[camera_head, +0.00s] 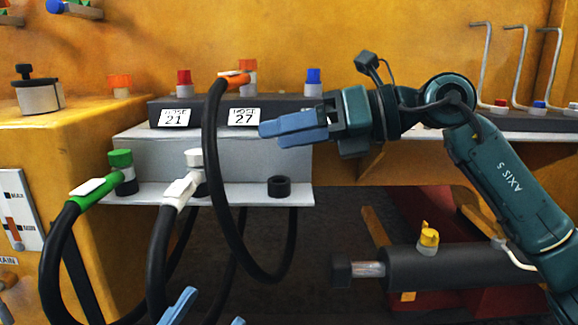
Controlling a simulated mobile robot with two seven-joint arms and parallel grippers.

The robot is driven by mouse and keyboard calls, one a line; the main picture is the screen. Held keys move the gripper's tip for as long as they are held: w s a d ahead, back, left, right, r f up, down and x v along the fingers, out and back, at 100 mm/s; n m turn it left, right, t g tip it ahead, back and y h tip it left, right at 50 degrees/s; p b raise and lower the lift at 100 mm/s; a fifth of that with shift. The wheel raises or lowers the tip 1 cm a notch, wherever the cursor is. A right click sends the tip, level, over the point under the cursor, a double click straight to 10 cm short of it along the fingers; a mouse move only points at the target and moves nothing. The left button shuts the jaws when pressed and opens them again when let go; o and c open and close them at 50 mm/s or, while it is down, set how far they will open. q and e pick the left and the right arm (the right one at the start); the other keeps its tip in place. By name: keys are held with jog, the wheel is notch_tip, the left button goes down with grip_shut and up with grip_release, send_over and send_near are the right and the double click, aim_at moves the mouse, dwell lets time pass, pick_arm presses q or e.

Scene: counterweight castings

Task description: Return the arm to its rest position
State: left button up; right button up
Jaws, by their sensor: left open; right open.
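My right gripper (274,135) reaches in from the right. Its blue fingers point left, just right of the label reading 27 (243,117), and hold nothing that I can see. The fingers overlap in this view, so the gap between them is hard to see. My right arm (500,185) bends down to the lower right edge.
Green-ended (95,190), white-ended (180,188) and orange-ended (233,80) hoses hang at the grey bracket (240,160). An empty black socket (279,187) is on its ledge. Bent metal rods (519,60) stand upper right. A dark cylinder (440,268) lies lower right.

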jog(key=s+d+f+m+g+y, duration=0.1)
jog(key=s+f+m+g+y, duration=0.1)
jog(key=s+f+m+y, duration=0.9)
jog(key=s+d+f+m+t+h+p, duration=0.4)
jog(key=m+t+h, duration=0.45)
jog(key=m, duration=0.65)
jog(key=s+d+f+m+t+h+p, duration=0.15)
jog(key=d+f+m+t+h, duration=0.25)
jog(key=f+m+t+h, duration=0.7)
pick_arm(q)
jog(key=s+a+r+n+g+y+p, duration=0.3)
jog(key=g+y+p, duration=0.6)
jog(key=p, duration=2.8)
notch_tip(320, 180, up, 3)
jog(key=a+n+y, duration=0.1)
jog(key=a+n, duration=0.1)
jog(key=n, duration=0.2)
pick_arm(e)
jog(key=s+d+r+m+g+h, duration=0.1)
jog(key=d+r+m+g, duration=0.1)
jog(key=r+g, duration=0.3)
jog(key=s+d+r+m+g+h, duration=0.1)
jog(key=d+r+m+g+h, duration=0.1)
jog(key=r, duration=0.7)
jog(key=d+m+g, duration=0.1)
jog(key=m+g, duration=0.1)
jog(key=shift+r+g, duration=0.25)
jog(key=shift+g, duration=0.1)
